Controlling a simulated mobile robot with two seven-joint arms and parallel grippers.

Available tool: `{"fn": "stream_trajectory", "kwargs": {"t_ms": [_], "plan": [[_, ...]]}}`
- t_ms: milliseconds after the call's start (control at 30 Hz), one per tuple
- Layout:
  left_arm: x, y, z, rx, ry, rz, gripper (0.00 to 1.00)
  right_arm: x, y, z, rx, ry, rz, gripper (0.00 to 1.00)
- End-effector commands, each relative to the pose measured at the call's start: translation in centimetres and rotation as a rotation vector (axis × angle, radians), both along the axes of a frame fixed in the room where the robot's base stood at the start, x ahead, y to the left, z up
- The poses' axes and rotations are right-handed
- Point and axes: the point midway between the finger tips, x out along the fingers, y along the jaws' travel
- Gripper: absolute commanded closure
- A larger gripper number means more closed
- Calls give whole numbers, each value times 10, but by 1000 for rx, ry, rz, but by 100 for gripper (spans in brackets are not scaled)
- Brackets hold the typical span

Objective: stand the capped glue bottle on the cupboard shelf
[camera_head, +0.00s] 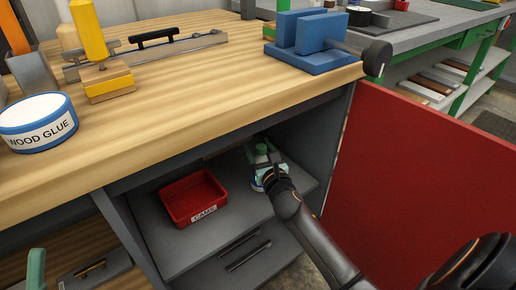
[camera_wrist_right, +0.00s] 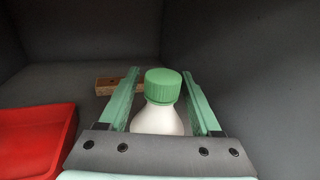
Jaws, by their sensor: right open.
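The glue bottle (camera_wrist_right: 160,118) is white with a green cap (camera_wrist_right: 163,84) and stands upright in the right wrist view. My right gripper (camera_wrist_right: 165,90) is open, with one green finger on each side of the bottle and gaps visible beside the cap. The bottle's lower part is hidden by the gripper body. In the head view my right gripper (camera_head: 262,156) is inside the open cupboard, over its shelf (camera_head: 232,221); the bottle is hard to make out there. A green fingertip of my left gripper (camera_head: 36,268) shows at the lower left; its jaw state is unclear.
A red bin (camera_head: 194,198) labelled CAMS stands on the shelf, left of my right gripper. A small wooden piece (camera_wrist_right: 112,86) lies behind the bottle. The red cupboard door (camera_head: 420,180) is open at right. The workbench top (camera_head: 190,75) overhangs the shelf.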

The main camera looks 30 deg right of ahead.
Motion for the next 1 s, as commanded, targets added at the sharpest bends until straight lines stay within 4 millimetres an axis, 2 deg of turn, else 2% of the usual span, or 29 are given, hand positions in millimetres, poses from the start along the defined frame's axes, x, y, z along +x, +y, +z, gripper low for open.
{"fn": "stream_trajectory", "kwargs": {"t_ms": [100,267,700,833,1000], "plan": [[0,0,4,-2,0,-1,50,0,0,6,1,-1,0,35],[-1,1,9,-4,-2,-5,50,-19,5,4,1,2,0,35],[-2,2,22,-7,-6,-11,50,-97,23,3,2,1,-1,35],[-2,3,23,-8,-7,-12,50,-110,26,3,2,1,-1,35],[-2,3,23,-9,-7,-11,50,-117,28,3,1,0,0,35]]}}
